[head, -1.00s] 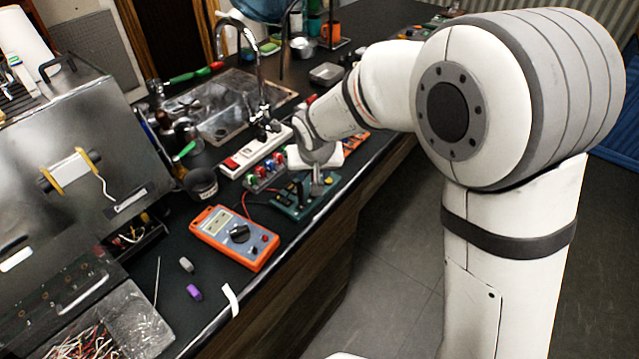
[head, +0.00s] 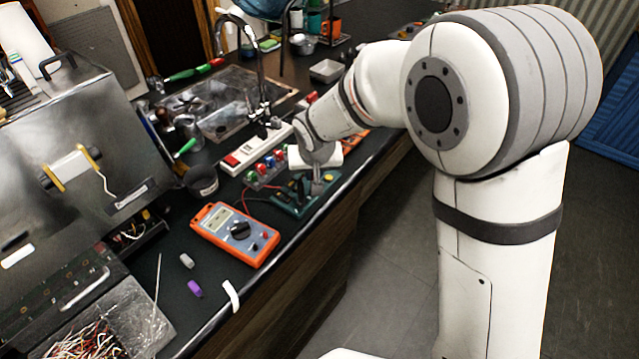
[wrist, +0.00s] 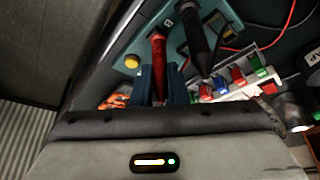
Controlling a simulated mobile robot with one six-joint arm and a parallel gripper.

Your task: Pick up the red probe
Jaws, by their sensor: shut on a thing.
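The red probe (wrist: 159,68) stands between the two blue fingers of my gripper (wrist: 160,85) in the wrist view. My gripper is shut on it. The probe's upper end still lies against the teal holder (wrist: 228,28), near a mark "B". A black probe (wrist: 200,50) sits just to the right in the same holder. In the head view the teal holder (head: 285,203) is near the bench's front edge, with my gripper (head: 317,188) over it. The red probe is hidden there by my wrist.
An orange multimeter (head: 234,236) lies left of the holder, with a red lead running toward it. A row of coloured terminals (head: 264,170) and a white power strip (head: 255,150) stand behind. A yellow button (wrist: 132,61) is close to the probe. Bare bench shows near the multimeter.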

